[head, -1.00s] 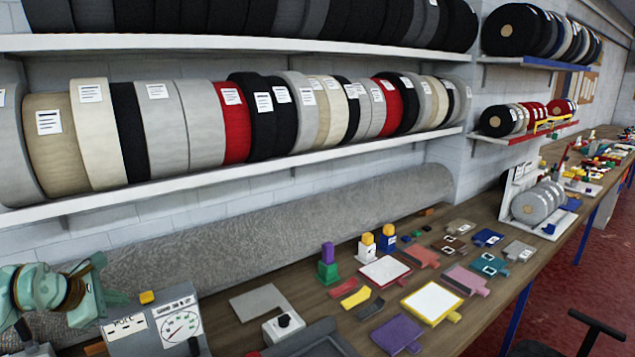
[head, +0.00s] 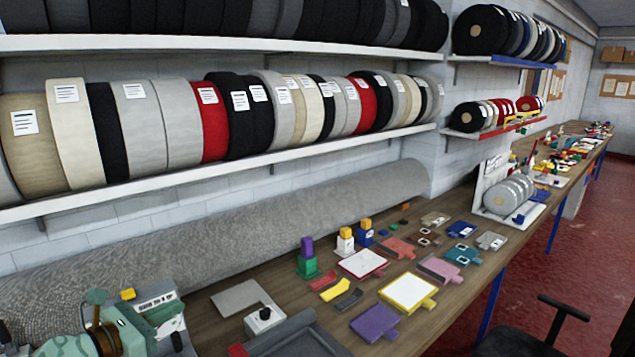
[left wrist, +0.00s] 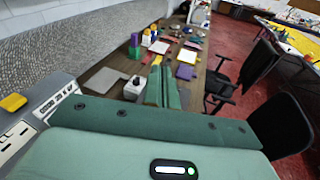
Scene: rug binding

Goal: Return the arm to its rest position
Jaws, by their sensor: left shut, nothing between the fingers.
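My left arm, mint green with a copper-coloured ring, shows at the lower left of the head view. My left gripper (head: 168,328) is there, in front of the grey machine (head: 152,293) with the yellow button. In the left wrist view my left gripper (left wrist: 163,86) points out along the workbench (left wrist: 203,70). Its two green fingers lie together with nothing between them. It appears apart from the bench items. Part of the machine is hidden behind the arm in the head view. My right gripper is in neither view.
A long grey carpet roll (head: 230,232) lies along the wall behind the bench. Colour samples, such as a purple one (head: 374,323) and a yellow-framed one (head: 407,292), lie on the bench. A black chair (head: 545,335) stands at the front right. Shelves of binding rolls (head: 140,125) hang above.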

